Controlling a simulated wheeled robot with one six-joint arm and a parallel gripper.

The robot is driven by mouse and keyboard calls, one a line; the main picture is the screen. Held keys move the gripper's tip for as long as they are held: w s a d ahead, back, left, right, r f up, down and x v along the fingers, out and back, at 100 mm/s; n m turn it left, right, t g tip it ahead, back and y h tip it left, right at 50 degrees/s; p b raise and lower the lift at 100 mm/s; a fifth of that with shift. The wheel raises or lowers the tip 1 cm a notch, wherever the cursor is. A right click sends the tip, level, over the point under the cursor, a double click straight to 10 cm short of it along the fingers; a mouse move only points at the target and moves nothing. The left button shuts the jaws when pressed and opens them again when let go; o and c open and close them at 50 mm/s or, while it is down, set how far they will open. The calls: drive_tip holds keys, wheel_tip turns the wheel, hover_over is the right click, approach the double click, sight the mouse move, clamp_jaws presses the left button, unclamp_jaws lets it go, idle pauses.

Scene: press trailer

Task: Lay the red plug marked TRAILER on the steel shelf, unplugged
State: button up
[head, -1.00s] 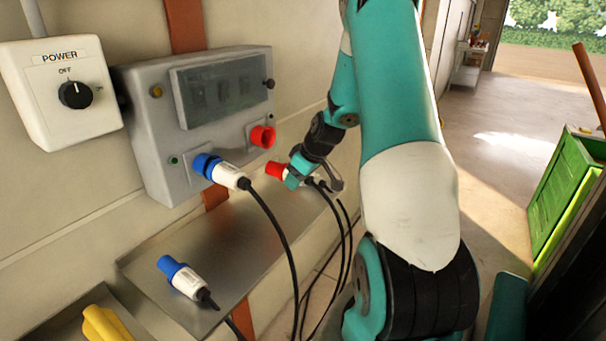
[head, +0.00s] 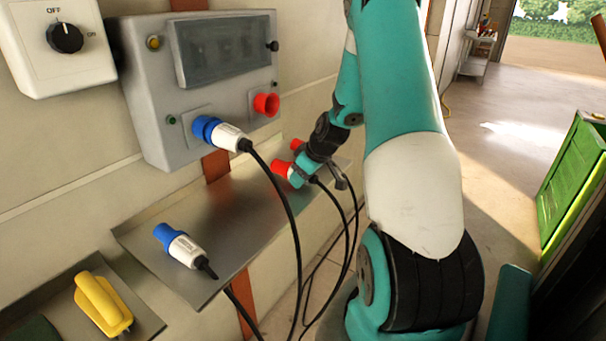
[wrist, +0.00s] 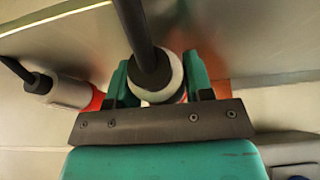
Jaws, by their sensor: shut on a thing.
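My gripper (head: 298,174) is shut on a red plug (head: 282,169) with a white body, over the right part of the steel shelf (head: 235,215). In the wrist view the white rear of this plug (wrist: 160,85) sits between the green fingers, with its black cable crossing in front. I cannot tell whether it touches the shelf. A second red plug (head: 297,145) lies behind the gripper; it also shows at the left of the wrist view (wrist: 70,92). No TRAILER marking is readable. The red socket (head: 266,104) on the grey box is empty.
A blue plug (head: 225,136) is in the box's blue socket, its cable hanging across the shelf. Another blue plug (head: 180,246) lies on the shelf's left part. A white switch box (head: 62,50) and a yellow object (head: 103,303) are at left. The shelf's middle is bare.

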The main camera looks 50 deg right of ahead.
drive_tip(key=shift+f, duration=0.1)
drive_tip(key=o, duration=1.1)
drive_tip(key=b+v, duration=0.1)
drive_tip(key=v, duration=1.6)
drive_tip(key=shift+s, duration=0.1)
